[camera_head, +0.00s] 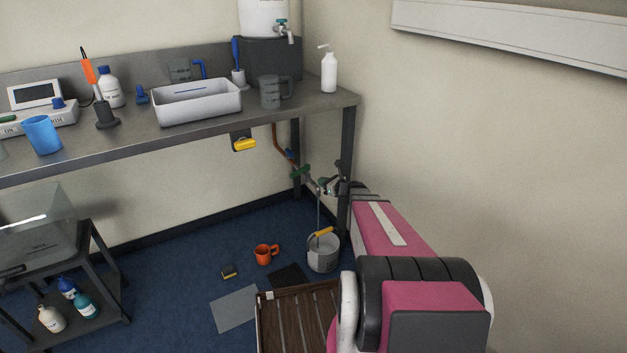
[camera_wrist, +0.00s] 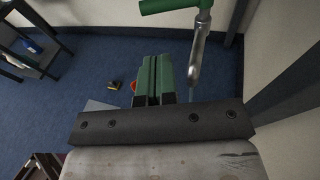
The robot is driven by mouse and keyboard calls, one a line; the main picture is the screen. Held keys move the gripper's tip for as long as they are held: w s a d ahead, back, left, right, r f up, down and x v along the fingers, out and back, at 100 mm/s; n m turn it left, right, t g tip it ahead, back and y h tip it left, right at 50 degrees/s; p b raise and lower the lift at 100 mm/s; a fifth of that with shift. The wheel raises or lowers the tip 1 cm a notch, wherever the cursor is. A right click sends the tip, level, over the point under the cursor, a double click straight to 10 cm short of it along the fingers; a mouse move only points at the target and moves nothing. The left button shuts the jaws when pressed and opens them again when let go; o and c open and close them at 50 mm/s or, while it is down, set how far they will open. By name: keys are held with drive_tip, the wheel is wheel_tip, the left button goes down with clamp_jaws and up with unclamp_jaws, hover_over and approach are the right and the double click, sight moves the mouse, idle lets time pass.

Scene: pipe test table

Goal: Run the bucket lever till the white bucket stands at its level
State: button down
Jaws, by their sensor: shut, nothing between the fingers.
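The white bucket (camera_head: 322,255) stands upright on the floor below the pipe; its yellow handle grip (camera_head: 321,232) lies across the top. The level inside cannot be made out. A green lever (camera_head: 300,171) sits on the pipework near the table leg; it also shows at the top of the wrist view (camera_wrist: 168,5). A metal spout (camera_wrist: 197,55) hangs below it. A thin pale line, apparently a water stream (camera_head: 318,212), runs from the spout toward the bucket. My gripper (camera_wrist: 154,64) is shut and empty, left of the spout and apart from the lever.
The table leg (camera_head: 347,150) stands beside my arm, with the wall close on the right. A wooden slatted crate (camera_head: 290,318), an orange mug (camera_head: 266,254) and a yellow-black sponge (camera_head: 229,272) are on the floor. A copper pipe (camera_head: 277,140) with a blue handle runs under the table.

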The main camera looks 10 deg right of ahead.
sight(299, 172)
drive_tip(key=x, duration=1.3)
drive_tip(key=shift+a, duration=0.2)
